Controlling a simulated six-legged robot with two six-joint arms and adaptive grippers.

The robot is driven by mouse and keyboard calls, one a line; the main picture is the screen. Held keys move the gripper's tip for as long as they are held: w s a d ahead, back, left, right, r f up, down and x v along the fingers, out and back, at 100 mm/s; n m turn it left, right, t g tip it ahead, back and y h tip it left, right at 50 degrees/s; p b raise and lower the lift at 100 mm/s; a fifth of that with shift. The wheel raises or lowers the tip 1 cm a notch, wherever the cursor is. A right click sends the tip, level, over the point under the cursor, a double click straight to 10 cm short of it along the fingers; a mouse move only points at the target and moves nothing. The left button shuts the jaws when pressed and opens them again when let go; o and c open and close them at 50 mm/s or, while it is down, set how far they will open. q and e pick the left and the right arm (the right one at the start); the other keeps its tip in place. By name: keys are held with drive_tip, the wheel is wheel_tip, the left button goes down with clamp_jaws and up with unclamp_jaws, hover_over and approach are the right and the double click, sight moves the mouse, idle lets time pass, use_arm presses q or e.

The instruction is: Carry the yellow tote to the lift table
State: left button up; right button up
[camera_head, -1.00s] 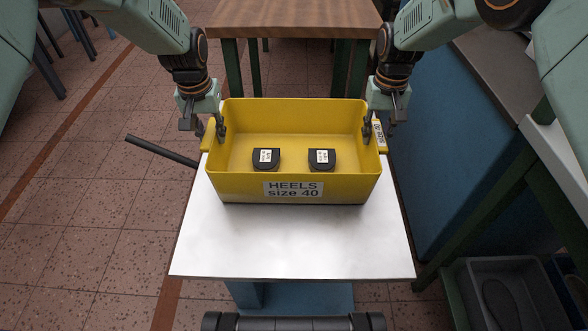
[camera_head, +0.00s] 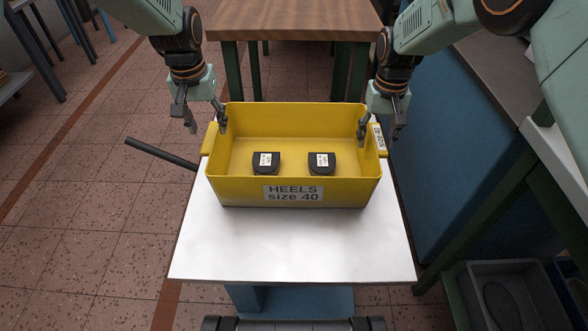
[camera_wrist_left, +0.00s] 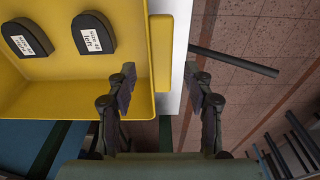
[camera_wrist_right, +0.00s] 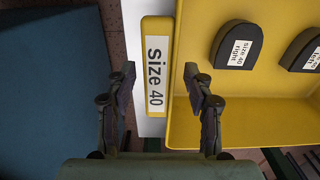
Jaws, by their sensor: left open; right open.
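The yellow tote (camera_head: 230,190) stands on the white top of the lift table (camera_head: 290,250). Its front label reads "HEELS size 40", and two dark heel pieces (camera_head: 266,163) (camera_head: 322,163) lie inside. My left gripper (camera_head: 207,120) is open around the tote's left rim, one finger inside and one outside, above the left handle (camera_wrist_left: 161,52). My right gripper (camera_head: 379,130) is open at the right rim, with its fingers on either side of the right handle (camera_wrist_right: 157,30), which is labelled "size 40". Neither gripper is closed on a handle.
A wooden table (camera_head: 292,20) stands just behind the lift table. A blue panel (camera_head: 450,160) and a green-framed bench are close on the right. Grey bins (camera_head: 510,295) sit at lower right. A dark bar (camera_head: 160,152) sticks out left. The tabletop's front is bare.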

use_arm(q)
wheel_tip(320, 180, up, 8)
drive_tip(key=s, duration=0.1)
drive_tip(key=shift+f, duration=0.2)
use_arm(e)
wheel_tip(320, 180, up, 12)
idle(0.3)
idle(0.4)
